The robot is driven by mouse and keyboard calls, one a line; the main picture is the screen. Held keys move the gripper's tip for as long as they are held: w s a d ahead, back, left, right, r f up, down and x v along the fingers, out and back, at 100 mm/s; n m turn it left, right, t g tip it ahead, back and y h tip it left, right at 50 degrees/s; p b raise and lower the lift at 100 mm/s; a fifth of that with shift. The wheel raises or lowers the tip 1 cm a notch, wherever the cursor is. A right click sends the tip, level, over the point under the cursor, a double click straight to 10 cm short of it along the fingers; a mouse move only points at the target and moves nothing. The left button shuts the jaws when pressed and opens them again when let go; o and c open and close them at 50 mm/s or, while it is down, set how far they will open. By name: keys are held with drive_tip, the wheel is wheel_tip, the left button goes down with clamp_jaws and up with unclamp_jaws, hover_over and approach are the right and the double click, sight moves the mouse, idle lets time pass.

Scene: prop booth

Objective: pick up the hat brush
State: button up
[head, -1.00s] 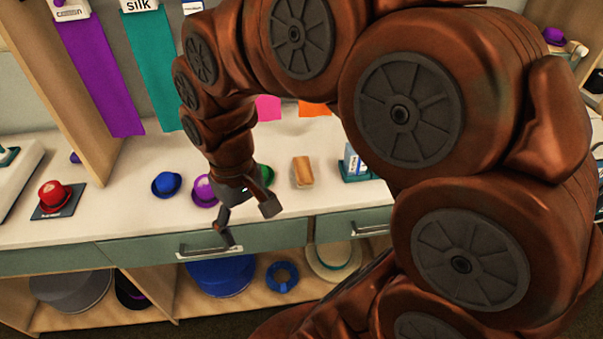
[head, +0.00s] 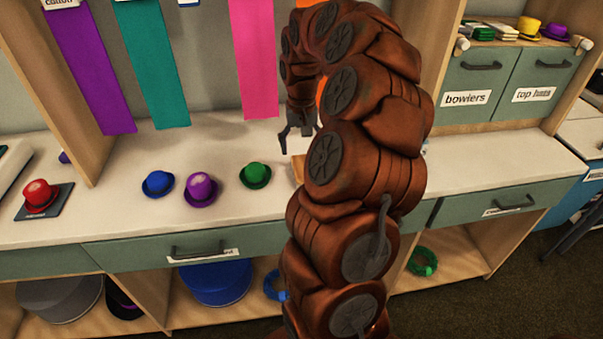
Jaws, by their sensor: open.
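The hat brush appears to be the tan wooden block (head: 298,168) on the white counter. Only a thin left part of it shows in the head view; my arm hides the rest. My gripper (head: 298,148) is open, fingers pointing down, and shows just above the block in the picture. I cannot tell how far above or behind the block it is. No object shows between its fingers.
Blue (head: 158,184), purple (head: 201,190) and green (head: 255,175) small hats stand left of the block. A red hat (head: 40,195) sits on a dark pad at far left. Fabric strips, including a pink one (head: 257,60), hang behind. The counter right of my arm is clear.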

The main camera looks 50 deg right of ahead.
sight(302, 165)
drive_tip(key=shift+w+d+f+p, duration=0.1)
drive_tip(key=shift+f+p, duration=0.75)
drive_tip(key=shift+f, duration=2.95)
drive_tip(key=shift+c, duration=0.3)
drive_tip(key=c, duration=1.2)
drive_tip(key=shift+r, duration=0.15)
drive_tip(key=shift+c, duration=0.2)
drive_tip(key=shift+d+r+b, duration=0.1)
drive_tip(key=shift+r+b, duration=0.4)
drive_tip(key=shift+r, duration=1.2)
drive_tip(key=s+d+b, duration=0.1)
drive_tip(key=s, duration=0.4)
drive_tip(key=s+d+r+b, duration=0.1)
drive_tip(key=s, duration=0.4)
drive_tip(key=s+b, duration=0.1)
drive_tip(key=s, duration=0.4)
drive_tip(key=shift+s+d+r, duration=0.25)
drive_tip(key=shift+s+d, duration=0.15)
